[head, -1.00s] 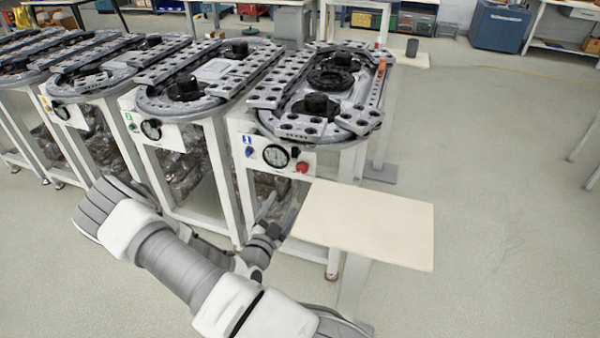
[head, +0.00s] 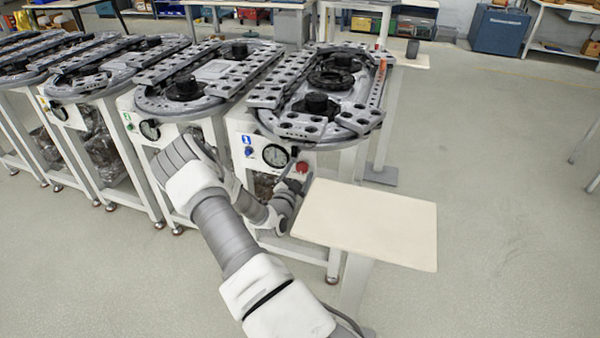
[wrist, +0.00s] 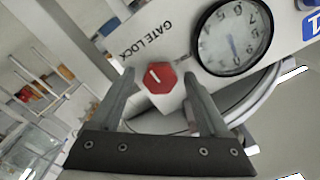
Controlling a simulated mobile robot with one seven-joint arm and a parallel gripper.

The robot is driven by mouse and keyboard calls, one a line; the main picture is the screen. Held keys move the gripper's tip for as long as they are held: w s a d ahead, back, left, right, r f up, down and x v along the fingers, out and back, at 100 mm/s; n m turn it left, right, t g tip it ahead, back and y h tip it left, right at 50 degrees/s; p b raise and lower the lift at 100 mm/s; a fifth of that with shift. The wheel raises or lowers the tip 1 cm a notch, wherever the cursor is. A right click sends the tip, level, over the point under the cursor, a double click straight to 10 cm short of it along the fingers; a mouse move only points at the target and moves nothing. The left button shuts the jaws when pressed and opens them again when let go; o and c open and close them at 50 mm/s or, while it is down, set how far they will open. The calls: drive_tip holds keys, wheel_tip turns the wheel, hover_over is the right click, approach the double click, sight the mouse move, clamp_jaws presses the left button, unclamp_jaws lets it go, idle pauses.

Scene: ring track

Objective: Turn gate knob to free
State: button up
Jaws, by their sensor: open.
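The gate knob (head: 302,167) is red, on the white front panel of the nearest ring-track station, right of a round dial. My gripper (wrist: 156,76) is open, with one fingertip on either side of the knob in that view. I cannot tell whether the fingers touch it or how much distance is left. In the head view my gripper (head: 297,184) is just below the knob and partly hides the panel.
The round dial (wrist: 233,38) and a blue label sit beside the knob. A cream side table (head: 370,222) juts out close to the right of my gripper. The track top (head: 318,100) lies above the panel. More stations stand to the left; open floor is at right.

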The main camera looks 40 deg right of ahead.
clamp_jaws()
idle(0.4)
drive_tip(key=shift+r+m, duration=0.1)
drive_tip(key=shift+m, duration=0.3)
drive_tip(key=m+p, duration=0.2)
drive_tip(key=m, duration=0.1)
drive_tip(key=m+p, duration=0.2)
drive_tip(key=m, duration=0.3)
drive_tip(key=m+p, duration=0.2)
drive_tip(key=m, duration=0.3)
drive_tip(key=m+p, duration=0.1)
drive_tip(key=m, duration=0.3)
drive_tip(key=shift+p, duration=0.35)
